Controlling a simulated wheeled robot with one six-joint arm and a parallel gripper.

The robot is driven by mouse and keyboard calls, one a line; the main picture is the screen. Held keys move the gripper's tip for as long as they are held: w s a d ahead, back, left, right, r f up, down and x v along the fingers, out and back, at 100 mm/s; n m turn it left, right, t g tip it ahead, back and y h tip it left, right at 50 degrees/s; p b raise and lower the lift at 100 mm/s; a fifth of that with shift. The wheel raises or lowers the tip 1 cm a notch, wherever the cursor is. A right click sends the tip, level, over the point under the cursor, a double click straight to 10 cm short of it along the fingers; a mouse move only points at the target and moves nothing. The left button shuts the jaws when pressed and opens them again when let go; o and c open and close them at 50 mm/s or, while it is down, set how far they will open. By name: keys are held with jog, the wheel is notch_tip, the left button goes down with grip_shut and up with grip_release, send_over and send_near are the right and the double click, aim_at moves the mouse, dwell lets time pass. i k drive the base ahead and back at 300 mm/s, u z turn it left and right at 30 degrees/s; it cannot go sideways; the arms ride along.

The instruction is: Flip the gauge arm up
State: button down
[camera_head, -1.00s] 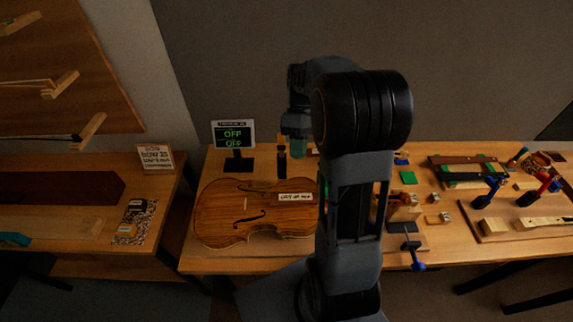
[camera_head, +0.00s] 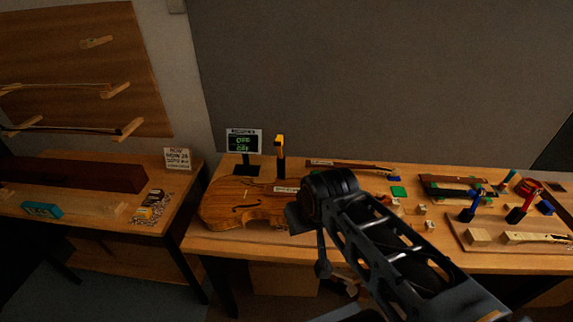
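A slim upright black post with a yellow-orange top (camera_head: 280,157) stands at the back of the bench, behind the violin; it may be the gauge, but its arm is too small to make out. A small display (camera_head: 243,143) on a black stand is just left of it and appears to read OFF on two lines. The brown violin body (camera_head: 235,205) lies flat in front of both, its right part hidden by my arm. My arm is folded in front of the bench, well apart from the post. My gripper's fingers cannot be made out among the dark links low in the picture.
The bench (camera_head: 215,243) holds a green block (camera_head: 398,191), small wooden blocks and blue and red clamps to the right. A side table (camera_head: 75,222) with a long dark case (camera_head: 80,174) stands left.

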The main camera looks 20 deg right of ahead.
aim_at(278, 142)
jog(key=k, duration=0.1)
jog(key=u, duration=2.05)
jog(key=i, duration=1.45)
jog(key=z, duration=2.6)
